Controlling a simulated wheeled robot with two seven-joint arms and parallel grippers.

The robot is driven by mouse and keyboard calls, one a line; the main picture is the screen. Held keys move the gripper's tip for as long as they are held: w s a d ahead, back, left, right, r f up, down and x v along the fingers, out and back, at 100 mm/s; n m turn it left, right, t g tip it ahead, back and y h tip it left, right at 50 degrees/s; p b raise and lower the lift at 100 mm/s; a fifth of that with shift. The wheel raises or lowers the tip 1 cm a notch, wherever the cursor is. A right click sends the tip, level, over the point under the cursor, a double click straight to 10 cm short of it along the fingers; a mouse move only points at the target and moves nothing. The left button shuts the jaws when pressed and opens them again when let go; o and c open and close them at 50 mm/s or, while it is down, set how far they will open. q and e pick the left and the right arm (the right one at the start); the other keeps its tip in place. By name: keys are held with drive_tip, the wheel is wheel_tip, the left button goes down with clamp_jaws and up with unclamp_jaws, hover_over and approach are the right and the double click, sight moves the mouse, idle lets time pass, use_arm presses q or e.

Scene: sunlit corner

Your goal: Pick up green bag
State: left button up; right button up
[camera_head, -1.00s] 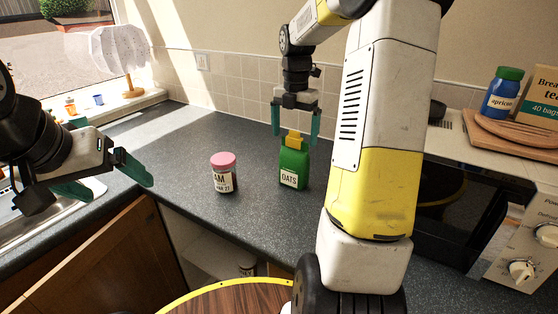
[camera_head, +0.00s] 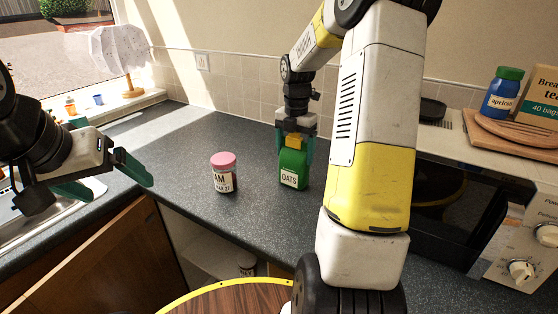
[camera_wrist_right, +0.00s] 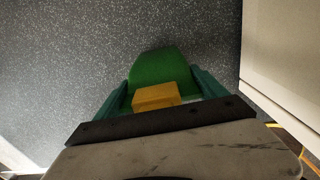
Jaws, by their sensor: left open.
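The green bag (camera_head: 292,170) has an OATS label and a yellow top clip. It stands upright on the dark counter. My right gripper (camera_head: 295,150) has come down over its top, with one teal finger on each side. In the right wrist view the bag (camera_wrist_right: 158,68) and its yellow clip (camera_wrist_right: 156,96) lie between the fingers (camera_wrist_right: 160,78). I cannot tell whether the fingers touch the bag. My left gripper (camera_head: 108,180) is open and empty near the sink, at the left.
A jar with a pink lid (camera_head: 223,172) stands left of the bag. The counter behind the pink-lidded jar is clear.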

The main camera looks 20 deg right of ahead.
drive_tip(key=c, duration=1.1)
drive_tip(key=shift+o, duration=0.2)
drive_tip(key=shift+r, duration=0.2)
